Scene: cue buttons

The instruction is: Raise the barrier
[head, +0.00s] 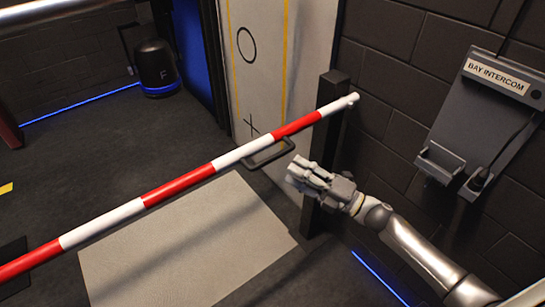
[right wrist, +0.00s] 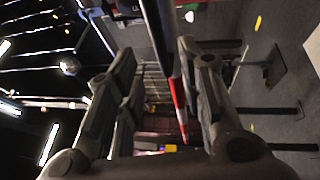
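The barrier (head: 180,185) is a red-and-white striped pole in the head view. It runs from the lower left up to the right, where its light tip lies by a dark post (head: 322,150). A dark loop-shaped piece (head: 268,153) shows just below the pole near that end. My right gripper (head: 298,175) is below and right of the loop, apart from the pole in the picture. In the right wrist view its fingers (right wrist: 157,60) stand apart, with no object clearly clasped. A red-and-white stretch of pole (right wrist: 178,95) shows between them. My left gripper is not in view.
A bay intercom (head: 490,110) hangs on the dark brick wall at right. A pale mat (head: 190,250) lies under the pole. A pale panel (head: 258,60) is behind the post. The floor at left is mostly clear.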

